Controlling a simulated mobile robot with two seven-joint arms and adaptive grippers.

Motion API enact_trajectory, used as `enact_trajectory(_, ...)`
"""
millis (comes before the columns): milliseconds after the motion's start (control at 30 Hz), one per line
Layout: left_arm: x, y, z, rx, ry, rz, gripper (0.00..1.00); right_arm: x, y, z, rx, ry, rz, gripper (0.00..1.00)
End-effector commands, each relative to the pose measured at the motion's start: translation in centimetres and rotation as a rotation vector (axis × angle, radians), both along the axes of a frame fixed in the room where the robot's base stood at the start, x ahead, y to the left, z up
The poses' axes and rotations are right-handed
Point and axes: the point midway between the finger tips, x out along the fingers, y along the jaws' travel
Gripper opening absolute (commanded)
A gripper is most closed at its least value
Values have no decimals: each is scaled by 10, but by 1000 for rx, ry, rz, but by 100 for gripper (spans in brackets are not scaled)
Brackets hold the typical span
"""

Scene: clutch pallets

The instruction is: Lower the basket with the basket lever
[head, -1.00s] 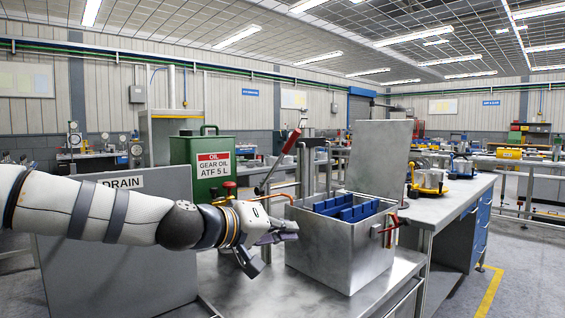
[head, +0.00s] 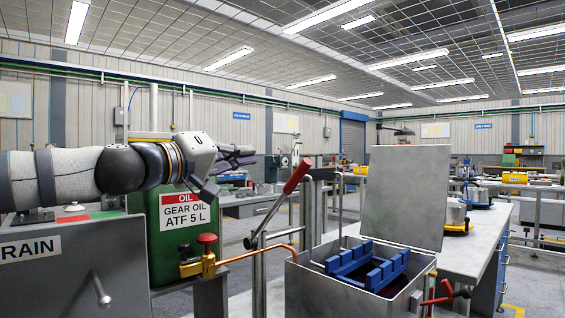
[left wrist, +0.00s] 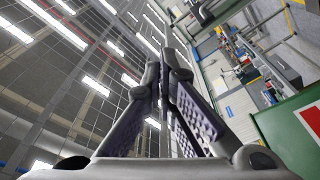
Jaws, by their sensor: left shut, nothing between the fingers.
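The basket lever (head: 297,177) has a red grip and tilts up to the right on a metal post left of the tank. The blue basket (head: 368,265) sits in the mouth of the open metal tank (head: 335,300), its top near the rim; its lower part is hidden. My left gripper (head: 245,157) is in the air above the green oil can, left of and slightly higher than the lever grip, not touching it. Its fingers are shut and empty, also in the left wrist view (left wrist: 158,65). My right gripper is not seen.
The green gear oil can (head: 185,225) stands behind the grey drain box (head: 70,270). A brass valve with a red knob (head: 205,250) and copper pipe lies left of the lever post. The tank's raised lid (head: 410,195) stands behind it. A red-handled tap (head: 437,297) is at the tank's right.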

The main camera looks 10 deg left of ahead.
Motion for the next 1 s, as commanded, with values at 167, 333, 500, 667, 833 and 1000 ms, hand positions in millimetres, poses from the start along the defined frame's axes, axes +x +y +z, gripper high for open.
enact_trajectory(167, 2, -1, -1, 1, 2, 1, 0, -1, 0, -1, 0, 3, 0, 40)
enact_trajectory(333, 26, -12, -4, 3, 8, 1, 0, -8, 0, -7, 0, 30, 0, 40)
enact_trajectory(500, 58, -29, -1, 2, 9, 1, 0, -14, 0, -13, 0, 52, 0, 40)
enact_trajectory(667, 83, -43, 4, 2, 7, 1, 0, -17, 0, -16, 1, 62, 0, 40)
enact_trajectory(833, 78, -55, -3, -3, 5, -3, 0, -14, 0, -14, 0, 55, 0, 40)
enact_trajectory(1000, 69, -64, -14, -1, 2, -2, 0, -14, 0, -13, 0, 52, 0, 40)
